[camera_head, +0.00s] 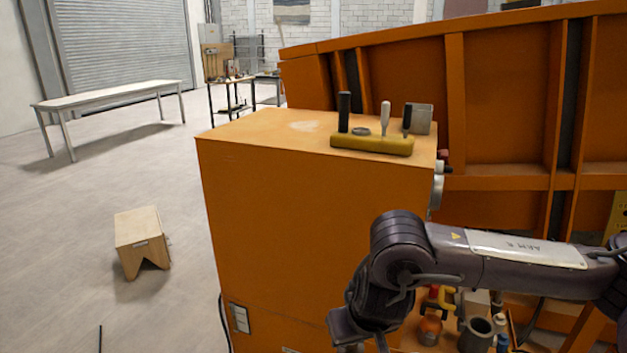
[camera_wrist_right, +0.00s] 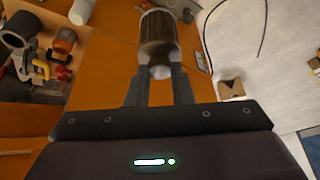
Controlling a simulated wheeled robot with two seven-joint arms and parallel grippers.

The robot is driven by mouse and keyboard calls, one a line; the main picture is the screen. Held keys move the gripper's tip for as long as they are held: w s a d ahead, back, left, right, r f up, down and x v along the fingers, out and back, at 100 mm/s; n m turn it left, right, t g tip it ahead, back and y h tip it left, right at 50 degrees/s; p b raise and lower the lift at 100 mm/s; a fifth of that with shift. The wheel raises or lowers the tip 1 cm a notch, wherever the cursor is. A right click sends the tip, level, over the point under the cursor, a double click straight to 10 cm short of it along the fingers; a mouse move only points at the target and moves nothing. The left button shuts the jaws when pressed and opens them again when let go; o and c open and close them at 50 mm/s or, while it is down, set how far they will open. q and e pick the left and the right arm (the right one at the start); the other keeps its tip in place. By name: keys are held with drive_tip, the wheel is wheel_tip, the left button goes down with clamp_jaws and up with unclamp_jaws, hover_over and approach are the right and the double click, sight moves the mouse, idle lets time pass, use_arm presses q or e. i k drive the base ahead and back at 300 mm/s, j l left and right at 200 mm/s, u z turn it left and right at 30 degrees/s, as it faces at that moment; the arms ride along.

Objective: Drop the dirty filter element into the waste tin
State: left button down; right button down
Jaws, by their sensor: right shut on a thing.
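The filter element, a brown pleated cylinder with pale metal ends (camera_wrist_right: 158,38), is between the fingertips of my right gripper (camera_wrist_right: 159,76) in the wrist view. The gripper is shut on it. In the head view my right wrist hangs in front of the orange cabinet, and the filter does not show there. A dark grey, open-topped cylinder (camera_head: 476,335) stands among small items at the lower right. It also seems to show in the wrist view (camera_wrist_right: 18,29). I cannot tell for sure that it is the waste tin. My left gripper is not in view.
The orange cabinet (camera_head: 300,200) carries a yellow block with levers (camera_head: 372,144). An orange ribbed structure (camera_head: 500,100) stands behind. Orange-topped jar (camera_head: 430,328) and other items crowd beside the grey cylinder. A wooden stool (camera_head: 140,232) stands on the open floor at left.

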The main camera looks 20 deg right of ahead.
sight(418, 128)
drive_tip(key=l+u, duration=0.3)
drive_tip(key=l, duration=0.2)
drive_tip(key=l+u, duration=0.3)
drive_tip(key=l, duration=0.2)
drive_tip(key=l+u, duration=0.35)
drive_tip(key=l, duration=0.15)
drive_tip(key=k+l+u, duration=0.3)
drive_tip(key=i+l, duration=0.1)
drive_tip(key=l, duration=0.05)
